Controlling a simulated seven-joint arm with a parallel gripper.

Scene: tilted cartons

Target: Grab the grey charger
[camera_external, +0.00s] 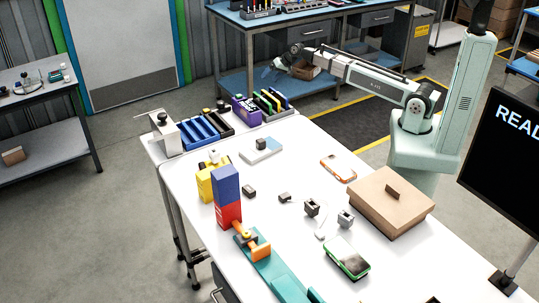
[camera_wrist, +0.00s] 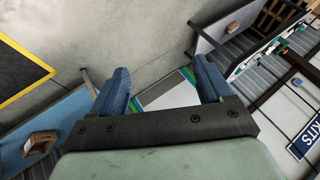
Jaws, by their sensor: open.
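Several small blocky charger-like items lie on the white table. A lighter grey one (camera_external: 345,218) stands near the middle right, next to a dark grey one (camera_external: 311,207). Smaller dark ones lie further left, one (camera_external: 284,198) near the middle and one (camera_external: 249,190) beside the stacked boxes. I cannot tell for certain which is the grey charger. My gripper (camera_wrist: 163,80) is open and empty, its two blue fingers apart. In the external view it is raised beyond the table's far side, away from all these items. The wrist view shows none of them.
A cardboard box (camera_external: 390,205) stands at the table's right. A blue and red stack (camera_external: 227,198) and a yellow box (camera_external: 205,183) stand at the left. Phones (camera_external: 338,168) (camera_external: 347,258) lie flat. Blue bins (camera_external: 198,132) line the far end. A monitor (camera_external: 510,165) stands right.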

